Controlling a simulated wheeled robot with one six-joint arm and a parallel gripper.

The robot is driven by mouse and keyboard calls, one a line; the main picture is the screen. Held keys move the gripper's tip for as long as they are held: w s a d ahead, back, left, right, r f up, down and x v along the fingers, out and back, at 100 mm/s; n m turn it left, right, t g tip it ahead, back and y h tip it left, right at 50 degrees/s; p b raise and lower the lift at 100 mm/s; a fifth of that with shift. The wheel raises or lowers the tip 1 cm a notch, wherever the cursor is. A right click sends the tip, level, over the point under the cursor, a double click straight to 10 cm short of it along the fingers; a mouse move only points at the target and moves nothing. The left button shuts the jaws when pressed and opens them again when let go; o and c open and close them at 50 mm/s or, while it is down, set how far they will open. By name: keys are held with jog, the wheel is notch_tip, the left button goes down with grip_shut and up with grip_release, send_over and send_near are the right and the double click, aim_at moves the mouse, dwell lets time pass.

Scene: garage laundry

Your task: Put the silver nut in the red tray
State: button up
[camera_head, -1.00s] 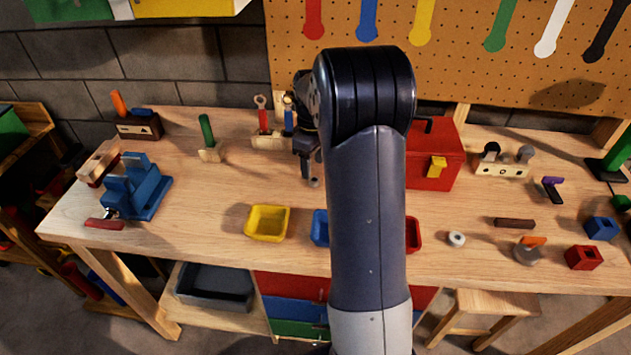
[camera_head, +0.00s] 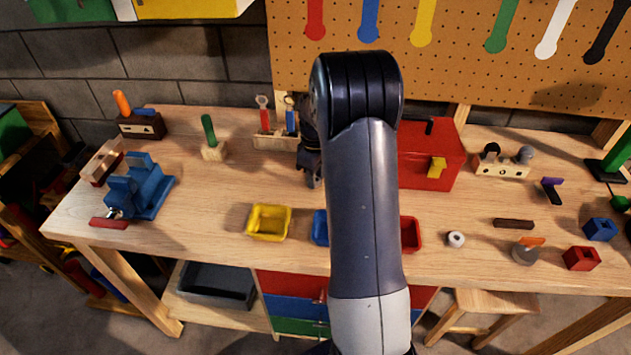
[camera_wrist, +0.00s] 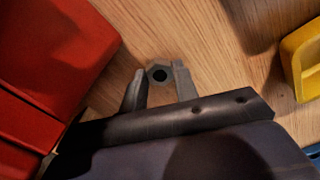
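The silver nut (camera_wrist: 160,74) is a small grey hex ring with a dark hole. In the wrist view it sits between the fingertips of my gripper (camera_wrist: 160,84), which appear to touch it on both sides. In the head view my gripper (camera_head: 313,178) is low over the bench behind the blue tray, and the nut cannot be made out clearly. The red tray (camera_head: 412,235) is near the front of the bench, to the right of my arm, which hides its left part.
A yellow tray (camera_head: 269,223) and a partly hidden blue tray (camera_head: 320,228) stand left of my arm. A red toolbox (camera_head: 428,160) stands right of my gripper, close by in the wrist view. A white ring (camera_head: 456,239) lies right of the red tray.

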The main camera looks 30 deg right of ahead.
grip_shut()
